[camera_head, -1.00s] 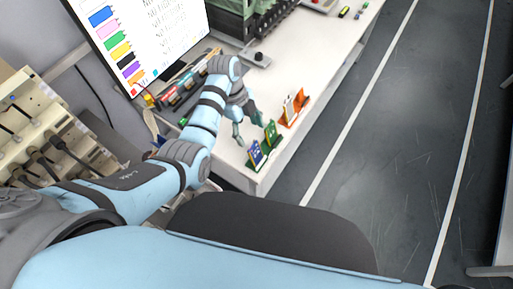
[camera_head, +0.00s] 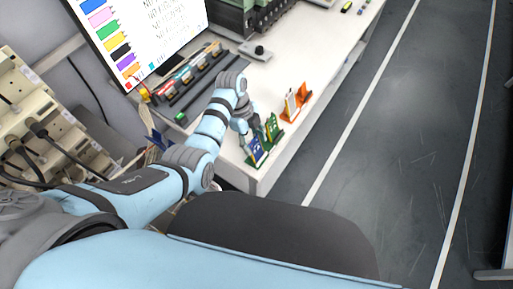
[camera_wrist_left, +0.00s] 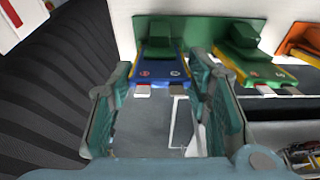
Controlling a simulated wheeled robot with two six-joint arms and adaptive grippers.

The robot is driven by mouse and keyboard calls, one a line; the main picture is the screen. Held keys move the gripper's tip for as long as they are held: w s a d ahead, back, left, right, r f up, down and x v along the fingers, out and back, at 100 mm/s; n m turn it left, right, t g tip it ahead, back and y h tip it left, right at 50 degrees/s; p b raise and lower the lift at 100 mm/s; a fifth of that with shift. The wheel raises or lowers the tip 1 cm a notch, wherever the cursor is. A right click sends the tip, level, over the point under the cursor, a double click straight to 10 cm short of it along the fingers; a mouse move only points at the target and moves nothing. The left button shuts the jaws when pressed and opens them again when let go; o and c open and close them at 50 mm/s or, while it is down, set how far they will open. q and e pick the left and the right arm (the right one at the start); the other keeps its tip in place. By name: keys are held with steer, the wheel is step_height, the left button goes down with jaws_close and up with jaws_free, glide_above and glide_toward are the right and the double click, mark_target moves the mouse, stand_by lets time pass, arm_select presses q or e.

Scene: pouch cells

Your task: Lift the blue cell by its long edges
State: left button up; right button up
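In the left wrist view the blue cell (camera_wrist_left: 160,72) lies between the tips of the left gripper (camera_wrist_left: 163,66), one finger along each long edge. The fingers are wide apart, with narrow gaps or light contact; I cannot tell which. A green block and panel show behind the cell. My right gripper is not in view.
A green cell (camera_head: 272,130) stands close beside the blue one, also near the right finger in the left wrist view (camera_wrist_left: 260,72). A white cell (camera_head: 291,105) and an orange stand (camera_head: 304,98) follow. The table edge (camera_head: 262,184) is close by.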

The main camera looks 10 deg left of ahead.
arm_select(q)
steer(key=shift+p+v, duration=2.5)
steer(key=shift+p, duration=0.1)
steer(key=shift+v, duration=1)
